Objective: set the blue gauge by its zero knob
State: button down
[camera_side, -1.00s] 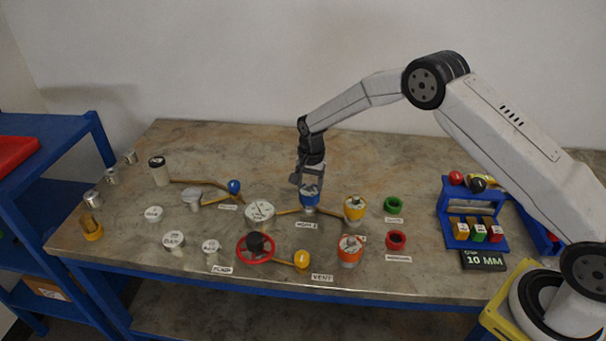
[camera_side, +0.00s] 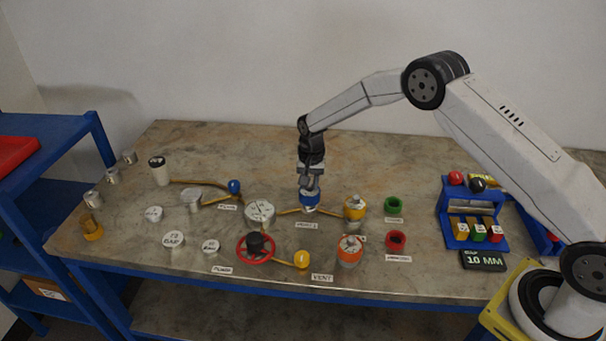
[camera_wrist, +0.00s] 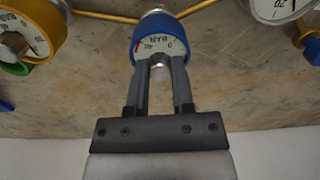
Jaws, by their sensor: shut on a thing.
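The blue gauge (camera_side: 309,199) stands on the pipe in the middle of the bench. In the wrist view the blue gauge (camera_wrist: 160,30) shows its white dial, with a red needle at the left of the scale near a mark that looks like 40. Its zero knob (camera_wrist: 160,67) is a small metal knob at the dial's edge, partly hidden by the fingers. My gripper (camera_wrist: 160,62) is shut on the knob, one finger on each side. In the side view my gripper (camera_side: 310,184) comes down from above and hides part of the gauge.
A yellow gauge (camera_side: 355,208) stands close on the right and a white-faced gauge (camera_side: 260,212) on the left. An orange gauge (camera_side: 350,250), a red handwheel (camera_side: 256,247) and green (camera_side: 393,205) and red (camera_side: 396,240) rings are nearby. A blue rack (camera_side: 470,225) stands at right.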

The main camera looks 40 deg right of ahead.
jog(key=n, duration=0.4)
jog(key=shift+n, duration=0.3)
jog(key=n, duration=0.4)
jog(key=shift+n, duration=0.3)
jog(key=shift+c, duration=2.3)
grip_release()
jog(key=shift+r, duration=0.15)
notch_tip(320, 180, up, 7)
jog(key=shift+d+f, duration=0.1)
jog(key=shift+r, duration=0.35)
